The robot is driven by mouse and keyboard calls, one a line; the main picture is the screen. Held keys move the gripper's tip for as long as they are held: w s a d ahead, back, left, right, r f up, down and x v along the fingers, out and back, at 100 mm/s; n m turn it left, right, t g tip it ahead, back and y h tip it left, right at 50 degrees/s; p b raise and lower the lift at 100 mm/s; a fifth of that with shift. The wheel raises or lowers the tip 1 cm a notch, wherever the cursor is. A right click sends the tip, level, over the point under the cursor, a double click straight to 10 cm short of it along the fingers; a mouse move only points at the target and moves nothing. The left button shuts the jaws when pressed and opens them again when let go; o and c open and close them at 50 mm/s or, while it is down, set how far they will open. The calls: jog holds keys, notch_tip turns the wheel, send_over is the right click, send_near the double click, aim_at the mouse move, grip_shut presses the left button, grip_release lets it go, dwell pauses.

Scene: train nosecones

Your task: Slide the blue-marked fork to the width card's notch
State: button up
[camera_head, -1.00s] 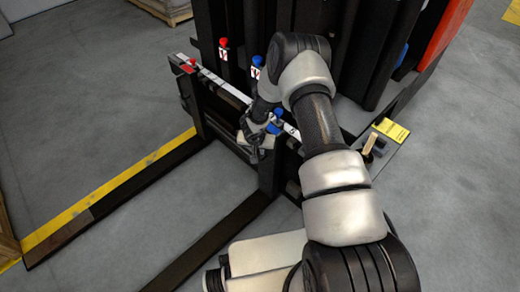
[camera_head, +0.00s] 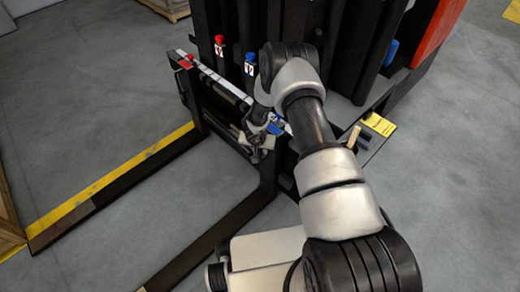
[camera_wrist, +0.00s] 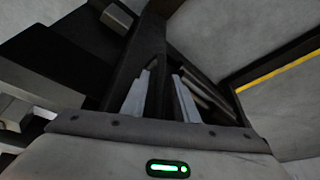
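The blue-marked fork (camera_head: 235,222) is the right, nearer fork, with its upright part hung on the truck's carriage. Its blue mark (camera_head: 274,128) shows just beside my gripper (camera_head: 262,147), which is at the upper part of this fork. In the wrist view my gripper's two pale fingers (camera_wrist: 160,98) stand a little apart, with a dark bar between or behind them; contact is unclear. The red-marked fork (camera_head: 110,190) is at the left. A white marked strip (camera_head: 222,84) runs along the carriage top. A yellow card (camera_head: 379,124) lies at the right; its print is unreadable and no notch is distinct.
A red-topped lever (camera_head: 219,42) and a blue-topped lever (camera_head: 250,62) stand behind the carriage. The dark mast (camera_head: 340,45) rises behind my arm. A yellow floor line (camera_head: 120,185) runs along the left fork. The floor between the forks is clear.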

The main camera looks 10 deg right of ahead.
jog(key=shift+r, duration=0.15)
jog(key=p+v, duration=0.5)
jog(key=v, duration=1.2)
jog(key=shift+s, duration=0.2)
jog(key=shift+a, duration=0.1)
